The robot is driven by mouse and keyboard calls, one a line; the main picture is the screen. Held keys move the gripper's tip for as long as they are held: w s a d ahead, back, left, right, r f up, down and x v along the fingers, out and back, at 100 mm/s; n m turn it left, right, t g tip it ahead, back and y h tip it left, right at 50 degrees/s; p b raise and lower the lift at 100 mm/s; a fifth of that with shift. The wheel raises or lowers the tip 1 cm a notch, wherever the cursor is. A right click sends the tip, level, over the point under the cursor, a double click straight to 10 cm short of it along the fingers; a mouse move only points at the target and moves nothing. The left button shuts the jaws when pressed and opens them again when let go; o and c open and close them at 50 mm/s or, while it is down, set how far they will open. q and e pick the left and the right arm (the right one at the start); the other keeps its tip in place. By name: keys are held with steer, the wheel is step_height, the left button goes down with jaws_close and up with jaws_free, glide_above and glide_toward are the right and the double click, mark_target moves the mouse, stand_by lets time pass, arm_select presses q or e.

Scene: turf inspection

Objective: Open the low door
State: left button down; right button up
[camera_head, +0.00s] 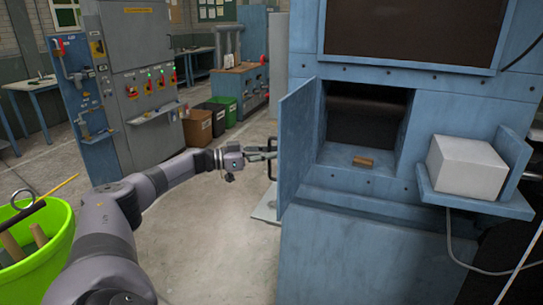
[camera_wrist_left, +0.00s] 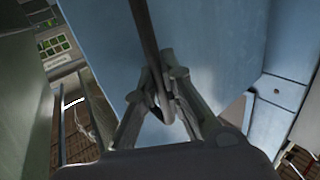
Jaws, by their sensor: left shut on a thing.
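The low blue door (camera_head: 298,137) stands swung open to the left of a dark square opening (camera_head: 366,122) in the big blue cabinet. Its dark handle (camera_head: 272,158) is on the door's outer face, near its free edge. My left gripper (camera_head: 270,152) reaches in from the left and is shut on the handle. In the left wrist view the fingers (camera_wrist_left: 163,100) close around the dark bar of the handle (camera_wrist_left: 146,40), in front of the blue door face (camera_wrist_left: 220,50). My right gripper shows in neither view.
A small brown block (camera_head: 363,162) lies on the opening's sill. A white box (camera_head: 466,167) sits on a blue shelf to the right. A green bucket (camera_head: 50,262) with tools is at the lower left. Bins (camera_head: 208,120) stand farther back. Floor left of the cabinet is clear.

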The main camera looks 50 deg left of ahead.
arm_select(q)
steer(key=c, duration=1.7)
jaws_free()
steer(key=v, duration=1.2)
steer(key=shift+s, duration=0.1)
steer(key=shift+f, duration=0.1)
